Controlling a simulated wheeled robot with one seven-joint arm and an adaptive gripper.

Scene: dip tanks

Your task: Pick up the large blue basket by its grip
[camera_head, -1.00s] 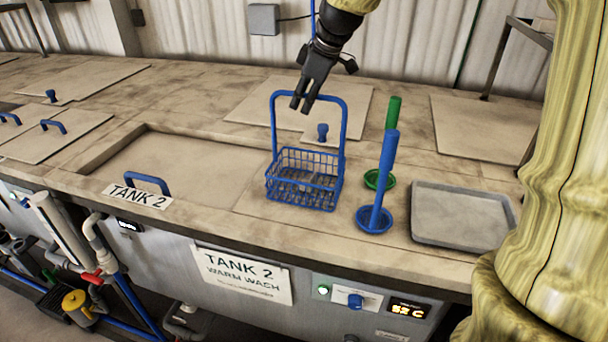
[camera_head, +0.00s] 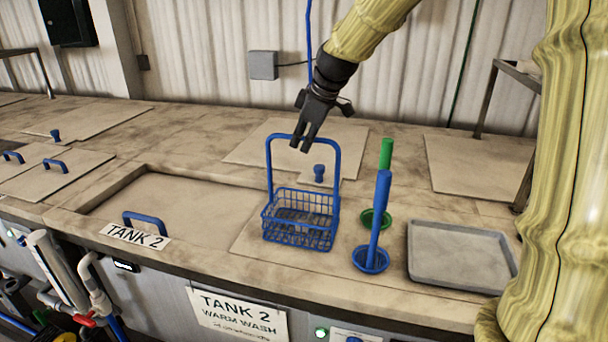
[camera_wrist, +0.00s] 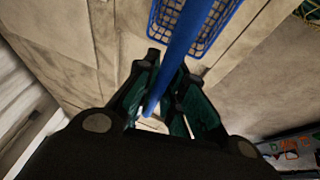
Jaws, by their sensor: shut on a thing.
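The large blue basket (camera_head: 300,218) is a wire-mesh basket with a tall arched handle. It stands upright on the counter to the right of the Tank 2 lid, with no clear gap under it. My gripper (camera_head: 303,143) comes from above at the top bar of the handle, its grip (camera_head: 282,136). In the wrist view, the blue grip bar (camera_wrist: 185,45) runs between the fingers of my gripper (camera_wrist: 160,105), which is shut on it. The basket's mesh (camera_wrist: 218,18) shows beyond, at the top. The fingers hide part of the bar.
Close right of the basket stand a blue upright post on a round dish (camera_head: 371,258) and a green one (camera_head: 385,155). A grey tray (camera_head: 462,255) lies farther right. The Tank 2 lid (camera_head: 190,205) is left. A small lid with a blue knob (camera_head: 319,174) is behind.

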